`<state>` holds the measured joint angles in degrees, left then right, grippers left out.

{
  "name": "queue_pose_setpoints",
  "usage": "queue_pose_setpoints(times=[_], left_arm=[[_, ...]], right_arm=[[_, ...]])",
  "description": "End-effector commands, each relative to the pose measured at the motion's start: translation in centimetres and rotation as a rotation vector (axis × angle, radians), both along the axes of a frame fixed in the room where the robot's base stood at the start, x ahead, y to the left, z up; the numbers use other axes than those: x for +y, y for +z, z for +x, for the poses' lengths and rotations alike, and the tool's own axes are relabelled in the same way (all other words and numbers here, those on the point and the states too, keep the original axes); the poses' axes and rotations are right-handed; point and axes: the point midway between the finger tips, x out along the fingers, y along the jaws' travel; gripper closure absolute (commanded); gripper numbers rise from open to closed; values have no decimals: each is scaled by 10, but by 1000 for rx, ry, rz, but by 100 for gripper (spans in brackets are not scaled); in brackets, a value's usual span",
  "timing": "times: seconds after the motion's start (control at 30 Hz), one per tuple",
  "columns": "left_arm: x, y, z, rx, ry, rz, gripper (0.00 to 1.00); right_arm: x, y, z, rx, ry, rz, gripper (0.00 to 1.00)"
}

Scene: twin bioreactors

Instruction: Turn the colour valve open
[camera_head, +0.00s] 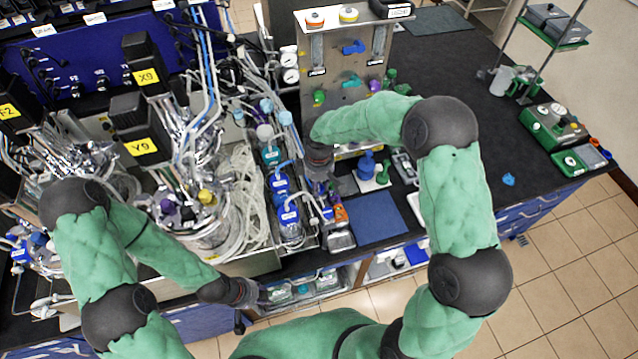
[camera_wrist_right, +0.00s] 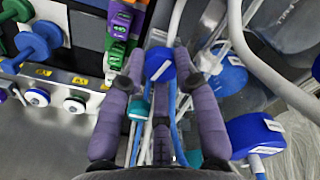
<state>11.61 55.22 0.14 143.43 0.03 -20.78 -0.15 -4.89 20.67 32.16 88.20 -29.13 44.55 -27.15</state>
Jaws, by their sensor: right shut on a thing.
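My right gripper (camera_head: 320,178) is low in front of the metal panel, over tubing at the right edge of the bioreactor rig. In the right wrist view its two fingers (camera_wrist_right: 160,62) are on either side of a round blue piece (camera_wrist_right: 160,66) on thin tubing, and they hold it. The steel panel (camera_head: 340,72) carries a blue valve handle (camera_head: 353,47), a green one (camera_head: 318,98) and a purple one (camera_head: 375,86). I cannot tell which is the colour valve. My left gripper (camera_head: 245,293) is low at the bench's front edge; its fingers are unclear.
More blue discs (camera_wrist_right: 255,136) and loose tubes crowd the right wrist view. A purple and green block (camera_wrist_right: 125,22) stands beside the fingers. A dark blue mat (camera_head: 376,218) lies right of the rig. The black bench (camera_head: 540,190) has free room at the right.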

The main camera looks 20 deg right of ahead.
Motion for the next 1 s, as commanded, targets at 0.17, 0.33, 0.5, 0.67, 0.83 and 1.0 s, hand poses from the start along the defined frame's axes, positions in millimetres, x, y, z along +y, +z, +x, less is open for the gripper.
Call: queue_pose_setpoints(times=[0.17,0.33,0.5,0.67,0.83,1.0], left_arm=[[0,4,0,0,0,0,60],[0,5,0,0,0,0,60],[0,6,0,0,0,0,60],[0,7,0,0,0,0,60],[0,7,0,0,0,0,60],[0,7,0,0,0,0,60]], right_arm=[[1,-1,-1,3,125,1,100],[1,-1,-1,3,211,1,100],[1,-1,-1,3,261,0,100],[1,-1,-1,3,282,0,100],[1,-2,-1,4,288,0,100],[1,-2,-2,4,287,0,100]])
